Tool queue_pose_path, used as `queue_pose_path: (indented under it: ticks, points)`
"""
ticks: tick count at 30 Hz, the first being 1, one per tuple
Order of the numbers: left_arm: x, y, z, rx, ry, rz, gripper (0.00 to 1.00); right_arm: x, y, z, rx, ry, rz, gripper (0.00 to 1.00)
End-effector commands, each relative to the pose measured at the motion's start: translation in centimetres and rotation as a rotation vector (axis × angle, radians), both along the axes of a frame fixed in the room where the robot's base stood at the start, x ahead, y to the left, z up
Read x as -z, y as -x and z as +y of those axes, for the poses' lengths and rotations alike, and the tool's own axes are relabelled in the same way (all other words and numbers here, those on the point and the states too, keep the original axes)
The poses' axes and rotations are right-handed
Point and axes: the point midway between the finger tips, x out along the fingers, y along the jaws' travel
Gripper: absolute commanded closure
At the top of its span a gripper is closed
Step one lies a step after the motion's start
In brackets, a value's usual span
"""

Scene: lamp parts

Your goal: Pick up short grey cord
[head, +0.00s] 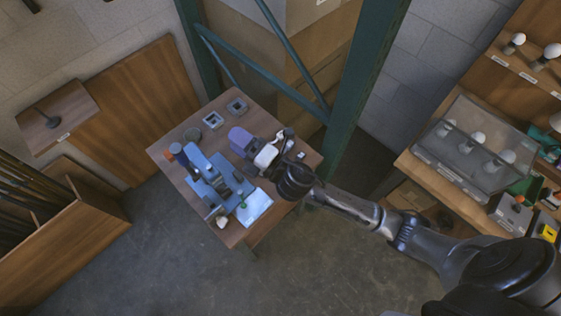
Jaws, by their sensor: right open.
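My left gripper is out of view.
A blue fixture (208,178) and a white sheet (254,207) lie on the table. Two grey square parts are at its back, one of them here (213,120). A green post (362,80) stands close behind. Shelves with bulbs (478,137) are at right.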

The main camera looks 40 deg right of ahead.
Motion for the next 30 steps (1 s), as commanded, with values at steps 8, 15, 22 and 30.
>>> queue_pose_path:
  ticks: [8,15,22,30]
  points:
    - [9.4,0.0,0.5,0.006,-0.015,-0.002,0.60,8.4,-2.9,5.8,-0.497,0.938,-0.664,0.40]
    - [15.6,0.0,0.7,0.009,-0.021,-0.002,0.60,19.4,-6.5,-1.9,-1.012,1.713,-0.911,0.40]
    - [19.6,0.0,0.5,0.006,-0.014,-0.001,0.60,23.0,-9.0,-15.1,-1.500,2.147,-0.782,0.40]
    - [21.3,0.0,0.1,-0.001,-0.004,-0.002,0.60,22.2,-9.1,-23.0,-1.790,2.266,-0.584,0.40]
